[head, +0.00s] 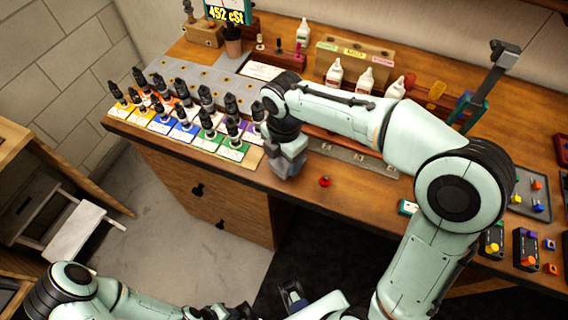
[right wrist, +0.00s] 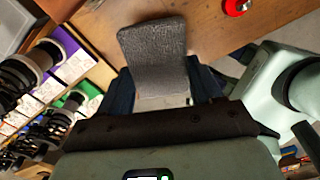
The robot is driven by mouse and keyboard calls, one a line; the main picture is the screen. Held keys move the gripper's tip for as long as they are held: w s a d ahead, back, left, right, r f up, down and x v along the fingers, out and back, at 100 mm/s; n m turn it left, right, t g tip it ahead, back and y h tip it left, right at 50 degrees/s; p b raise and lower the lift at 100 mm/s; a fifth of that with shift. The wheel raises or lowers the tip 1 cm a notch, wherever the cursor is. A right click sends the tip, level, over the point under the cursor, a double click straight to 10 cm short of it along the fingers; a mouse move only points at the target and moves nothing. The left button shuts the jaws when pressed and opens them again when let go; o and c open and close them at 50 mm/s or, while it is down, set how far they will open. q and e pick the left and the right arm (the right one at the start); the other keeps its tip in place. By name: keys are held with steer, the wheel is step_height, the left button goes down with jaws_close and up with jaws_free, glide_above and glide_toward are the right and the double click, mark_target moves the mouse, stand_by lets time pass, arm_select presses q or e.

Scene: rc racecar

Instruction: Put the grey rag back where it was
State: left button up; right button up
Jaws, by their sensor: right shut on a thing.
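The grey rag (right wrist: 153,48) is a small textured piece that sticks out from between the dark fingers of my right gripper (right wrist: 163,86) in the right wrist view. The right gripper is shut on it. In the head view my right gripper (head: 289,152) points down over the front edge of the wooden bench (head: 345,192), just right of the colored cards. The rag is hard to tell from the fingers there, and I cannot tell whether it touches the bench. My left gripper (head: 292,296) is low at the bottom of the head view; its opening is unclear.
Several dark bottle-like pieces stand on colored cards (head: 232,152) left of the right gripper. A red button (head: 325,181) lies close to its right. White bottles (head: 364,80) stand behind the arm. Small boxes with colored knobs (head: 525,249) sit at the right.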

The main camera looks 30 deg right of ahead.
mark_target(284, 160)
steer(key=shift+f, duration=1.55)
steer(key=shift+f, duration=0.15)
steer(key=o, duration=1)
step_height(284, 160, up, 12)
steer(key=shift+r+p, duration=0.2)
steer(key=shift+p, duration=0.7)
steer(key=shift+s, duration=0.1)
